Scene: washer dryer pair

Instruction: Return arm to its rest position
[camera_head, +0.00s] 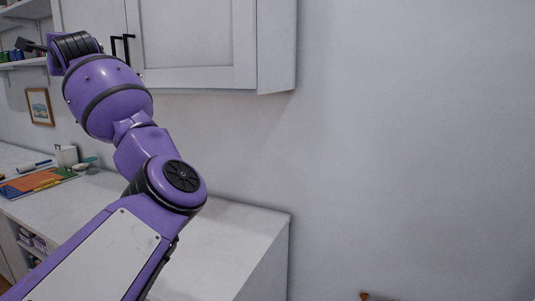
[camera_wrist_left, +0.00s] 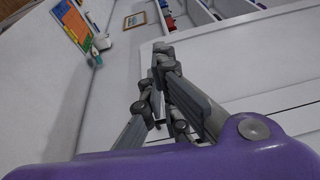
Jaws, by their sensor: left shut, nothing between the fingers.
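My purple left arm (camera_head: 165,185) rises from the bottom left of the head view and reaches up past the white wall cabinet. Its gripper (camera_head: 27,44) is a small dark shape at the upper left, in front of the shelves. In the left wrist view the grey gripper (camera_wrist_left: 161,50) has its fingertips together with nothing between them. My right gripper is in neither view.
The white wall cabinet (camera_head: 195,45) with black handles is close to the raised arm. Shelves (camera_head: 25,62) and a framed picture (camera_head: 40,107) are behind. The wall at right is bare.

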